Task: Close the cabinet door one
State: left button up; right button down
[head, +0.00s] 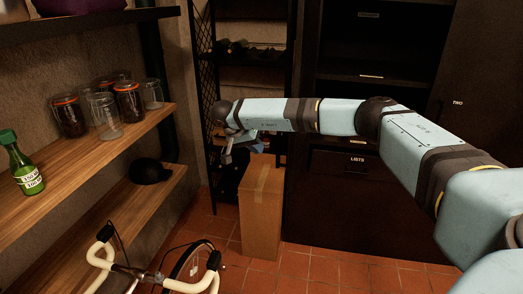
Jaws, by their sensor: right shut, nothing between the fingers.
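A tall dark cabinet stands at the back right. Its right door (483,75) carries a label reading TWO and looks shut. The left part of the cabinet (385,45) shows dark inner shelves and a drawer (340,162) labelled LISTS. A narrow dark upright panel (306,60) stands at its left edge; I cannot tell whether this is door one swung open, and no label ONE shows. My right arm crosses in front of the cabinet from the right. My left gripper is out of view.
The cardboard box (261,215) stands upright on the tiled floor (315,264). A black metal rack (250,76) is behind it. Wooden shelves (95,160) with jars and a green bottle (23,166) line the left. Bicycle handlebars (155,277) are in front.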

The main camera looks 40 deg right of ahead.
aim_at(279, 161)
jog(key=s+d+f+p, duration=0.1)
jog(key=d+f, duration=0.1)
jog(key=s+d+f, duration=0.1)
jog(key=d+f, duration=0.1)
jog(key=s+d+f+p, duration=0.1)
jog(key=s+d+f, duration=0.1)
jog(key=shift+d+p, duration=0.2)
jog(key=shift+p, duration=0.1)
jog(key=shift+s+d+f, duration=0.15)
jog(key=shift+s+d, duration=0.05)
jog(key=shift+s, duration=0.05)
